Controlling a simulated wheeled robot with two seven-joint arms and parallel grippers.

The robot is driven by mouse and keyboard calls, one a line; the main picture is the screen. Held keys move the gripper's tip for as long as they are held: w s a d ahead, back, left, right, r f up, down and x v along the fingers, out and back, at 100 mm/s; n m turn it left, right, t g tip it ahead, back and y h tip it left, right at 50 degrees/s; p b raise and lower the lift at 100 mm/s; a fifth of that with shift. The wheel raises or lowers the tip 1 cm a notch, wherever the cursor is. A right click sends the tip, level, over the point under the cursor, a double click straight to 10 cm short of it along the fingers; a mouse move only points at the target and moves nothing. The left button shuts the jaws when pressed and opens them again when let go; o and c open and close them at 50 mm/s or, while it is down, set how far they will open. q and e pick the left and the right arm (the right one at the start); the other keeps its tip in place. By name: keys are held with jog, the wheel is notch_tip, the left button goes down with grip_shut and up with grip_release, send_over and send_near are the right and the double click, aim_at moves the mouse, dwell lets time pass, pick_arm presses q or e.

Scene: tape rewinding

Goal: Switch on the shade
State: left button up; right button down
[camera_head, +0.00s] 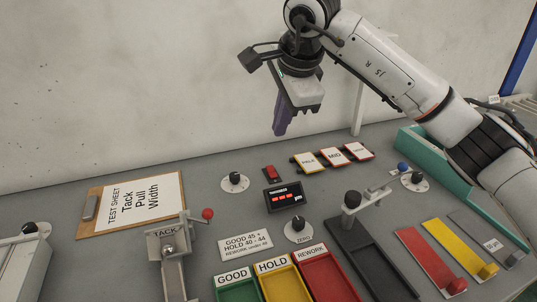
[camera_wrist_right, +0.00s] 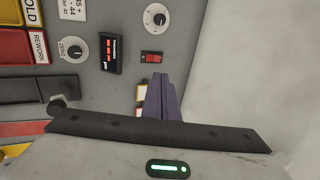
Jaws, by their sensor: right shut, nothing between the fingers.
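A red rocker switch (camera_head: 271,173) in a dark frame sits on the grey bench top, behind a small black display (camera_head: 284,196) with red digits. In the right wrist view the switch (camera_wrist_right: 151,57) lies just above the tips of my fingers. My right gripper (camera_head: 281,131) hangs above the back of the bench with its purple fingers shut and empty. It is above and behind the switch, apart from it. The fingers also show in the right wrist view (camera_wrist_right: 163,97). No lamp shade or window shade is recognisable. My left gripper is out of view.
A round dial (camera_head: 235,180) stands left of the switch, and a ZERO dial (camera_head: 298,230) is in front of the display. Three labelled tiles (camera_head: 332,157) lie to the right. A clipboard (camera_head: 90,207), coloured trays (camera_head: 273,281) and a black-knobbed fixture (camera_head: 352,199) surround them.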

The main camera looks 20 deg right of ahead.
send_over(271, 171)
jog(key=f, duration=1.1)
jog(key=shift+s+f+p, duration=0.25)
jog(key=shift+f+p, duration=0.1)
jog(key=shift+w+f, duration=0.25)
jog(key=shift+f, duration=0.35)
